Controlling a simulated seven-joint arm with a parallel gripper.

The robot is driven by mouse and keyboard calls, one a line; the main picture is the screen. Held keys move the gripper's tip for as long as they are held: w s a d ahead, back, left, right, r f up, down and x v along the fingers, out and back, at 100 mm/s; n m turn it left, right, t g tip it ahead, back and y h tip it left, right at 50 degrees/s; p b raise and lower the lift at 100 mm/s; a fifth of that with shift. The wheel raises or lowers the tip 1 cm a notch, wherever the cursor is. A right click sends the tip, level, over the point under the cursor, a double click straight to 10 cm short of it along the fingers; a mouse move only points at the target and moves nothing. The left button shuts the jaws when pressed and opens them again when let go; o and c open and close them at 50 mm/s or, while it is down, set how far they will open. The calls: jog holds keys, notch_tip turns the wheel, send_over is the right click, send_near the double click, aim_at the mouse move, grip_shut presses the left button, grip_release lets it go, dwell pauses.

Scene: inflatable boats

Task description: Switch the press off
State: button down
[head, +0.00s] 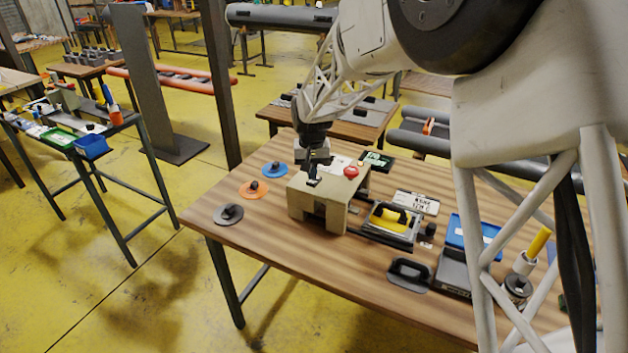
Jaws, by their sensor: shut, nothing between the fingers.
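The press is a beige box-like body (301,201) with an open front, standing on the wooden table. A red round button (351,171) shows on the right part of its top. My gripper (313,181) points down at the left part of the press's top, apart from the red button. Its fingers are shut with nothing held. A small dark piece shows at the fingertips; I cannot tell whether it is a switch or part of the fingers, nor whether they touch the top.
Blue (276,170), orange (253,189) and grey (229,214) discs with dark knobs lie left of the press. A yellow-and-metal tool (390,221), a black-handled plate (409,274) and a blue box (468,237) lie to the right. The front left table is clear.

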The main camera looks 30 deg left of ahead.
jog(key=shift+f, duration=0.9)
dwell(0.4)
jog(key=shift+r, duration=3.5)
jog(key=shift+d, duration=0.1)
